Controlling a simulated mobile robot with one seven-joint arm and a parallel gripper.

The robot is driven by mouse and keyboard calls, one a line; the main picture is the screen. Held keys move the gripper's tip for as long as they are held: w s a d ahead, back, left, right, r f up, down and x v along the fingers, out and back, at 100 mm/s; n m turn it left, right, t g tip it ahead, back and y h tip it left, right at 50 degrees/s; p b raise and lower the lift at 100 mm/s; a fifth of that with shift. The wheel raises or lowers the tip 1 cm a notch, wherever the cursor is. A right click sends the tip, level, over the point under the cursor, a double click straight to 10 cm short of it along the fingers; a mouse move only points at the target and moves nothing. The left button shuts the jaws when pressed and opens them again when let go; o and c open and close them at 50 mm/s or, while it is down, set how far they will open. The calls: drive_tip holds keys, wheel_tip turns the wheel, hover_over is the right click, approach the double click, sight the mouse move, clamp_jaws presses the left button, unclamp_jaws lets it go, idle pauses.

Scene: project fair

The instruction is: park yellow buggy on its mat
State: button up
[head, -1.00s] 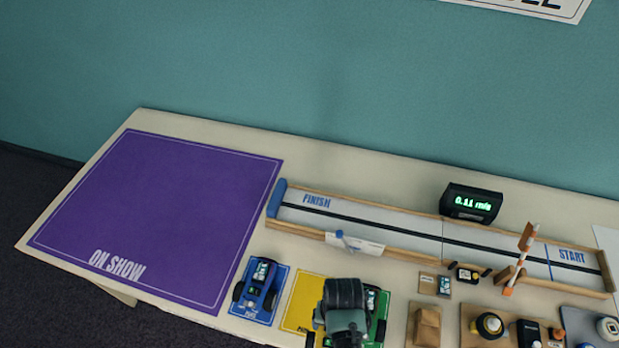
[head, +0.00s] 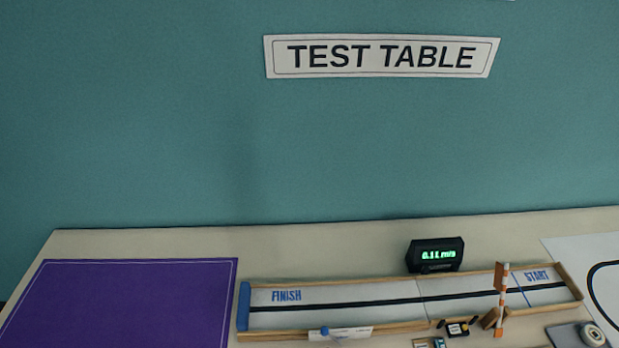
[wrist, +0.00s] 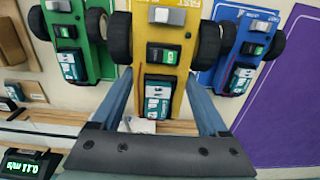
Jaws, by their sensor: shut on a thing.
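The yellow buggy (wrist: 172,50) fills the middle of the wrist view, with dark wheels at both sides and a dark module and a label on its body. My gripper (wrist: 158,82) is shut on it, one finger along each side. It looks larger than the buggies beside it; I cannot tell its height above the table. Its yellow mat cannot be made out apart from the buggy in the wrist view. The head view shows neither my gripper nor the buggy.
A green buggy (wrist: 80,45) stands close at left and a blue buggy (wrist: 243,50) close at right in the wrist view. The purple show mat (head: 130,305) lies left of the test track (head: 350,305). A speed display (head: 436,255) stands behind the track.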

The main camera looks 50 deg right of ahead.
drive_tip(key=shift+s+f+b, duration=0.2)
drive_tip(key=shift+f+b, duration=0.45)
drive_tip(key=shift+f, duration=0.1)
wheel_tip(320, 180, down, 3)
drive_tip(key=b, duration=0.2)
drive_tip(key=shift+w+r+b, duration=0.1)
drive_tip(key=shift+b, duration=0.3)
drive_tip(key=shift+f, duration=0.35)
drive_tip(key=shift+f, duration=1.05)
idle(2.2)
drive_tip(key=o, duration=1.1)
wheel_tip(320, 180, up, 13)
